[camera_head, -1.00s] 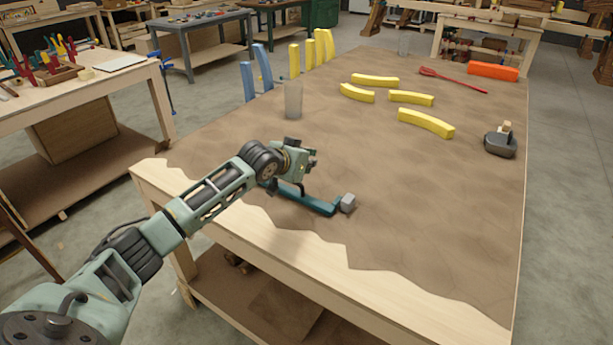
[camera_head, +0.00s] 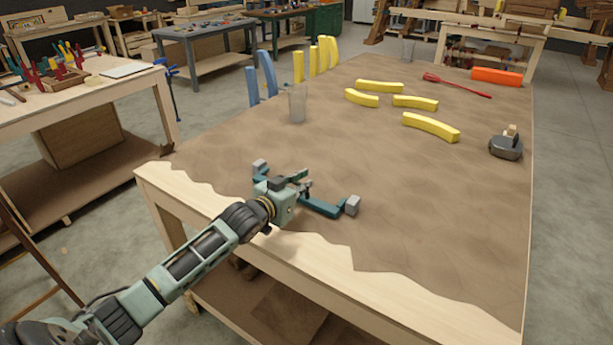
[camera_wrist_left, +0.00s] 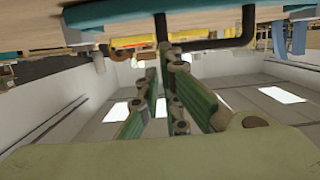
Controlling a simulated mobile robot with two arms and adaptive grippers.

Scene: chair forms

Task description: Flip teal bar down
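The teal bar (camera_head: 322,208) lies on the brown mat near the table's front edge, with a grey block at its right end (camera_head: 352,205) and another at its left end (camera_head: 260,166). My left gripper (camera_head: 304,183) is over the bar's middle and hides that part in the head view. In the left wrist view the teal bar (camera_wrist_left: 110,12) crosses the top, with a black handle (camera_wrist_left: 215,43) on it. My right gripper is not in view.
Yellow curved pieces (camera_head: 431,127), a red tool (camera_head: 455,86), an orange block (camera_head: 496,77) and a dark grey tool (camera_head: 506,147) lie farther back. A clear cup (camera_head: 297,104) stands near the left edge, with upright blue and yellow pieces behind. The mat right of the bar is clear.

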